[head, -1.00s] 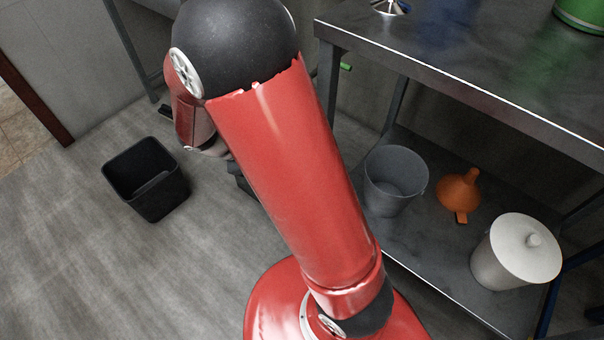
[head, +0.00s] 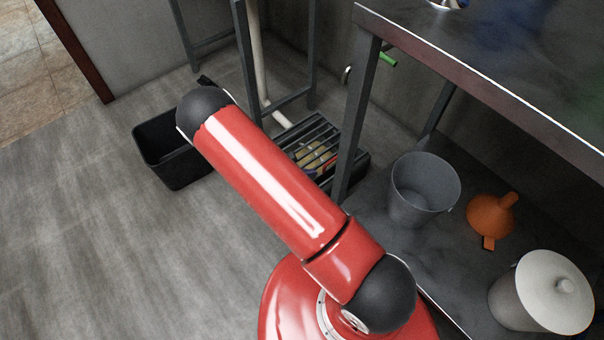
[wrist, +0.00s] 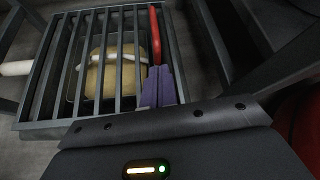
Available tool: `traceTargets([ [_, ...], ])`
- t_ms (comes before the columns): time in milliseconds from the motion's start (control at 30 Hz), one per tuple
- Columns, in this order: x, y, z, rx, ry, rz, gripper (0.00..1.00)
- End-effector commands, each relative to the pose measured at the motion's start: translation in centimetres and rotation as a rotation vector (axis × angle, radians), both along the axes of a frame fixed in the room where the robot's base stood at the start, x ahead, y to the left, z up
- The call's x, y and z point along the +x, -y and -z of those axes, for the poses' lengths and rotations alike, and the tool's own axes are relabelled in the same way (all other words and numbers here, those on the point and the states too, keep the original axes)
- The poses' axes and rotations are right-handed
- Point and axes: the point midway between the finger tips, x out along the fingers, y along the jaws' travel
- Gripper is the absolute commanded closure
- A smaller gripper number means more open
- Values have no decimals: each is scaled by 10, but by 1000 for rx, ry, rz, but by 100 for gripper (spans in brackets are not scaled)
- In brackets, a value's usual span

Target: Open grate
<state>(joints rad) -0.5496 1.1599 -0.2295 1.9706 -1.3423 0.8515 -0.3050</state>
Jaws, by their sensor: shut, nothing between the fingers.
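The grate (head: 299,137) is a dark rack of parallel bars, low beside the steel table's leg in the head view. It lies closed over a recess. In the wrist view the grate (wrist: 62,55) fills the upper left, bars running away from me. A tan, rounded thing (wrist: 107,78) with a pale strip shows between the bars. A red strip (wrist: 155,35) and a purple piece (wrist: 167,88) show at its right side. My gripper's dark housing (wrist: 165,135) is at the bottom, on the grate's near side. It is shut and empty; its fingertips are hard to make out, and contact is unclear.
A black bin (head: 176,172) stands left of the grate. A steel table (head: 480,85) on the right has a lower shelf with a grey bucket (head: 421,195), an orange funnel (head: 490,214) and a white lidded pot (head: 545,292). The floor at left is clear.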

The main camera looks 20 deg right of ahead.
Motion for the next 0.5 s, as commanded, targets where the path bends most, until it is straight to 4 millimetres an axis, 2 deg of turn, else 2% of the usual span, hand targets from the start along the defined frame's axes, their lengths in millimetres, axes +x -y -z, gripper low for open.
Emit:
traceTargets([
  [100, 5, 18, 11, -1, -1, 2, 100],
  [200, 8, 28, 18, 1, 0, 2, 100],
  [500, 11, 39, 23, 0, 1, 0, 100],
])
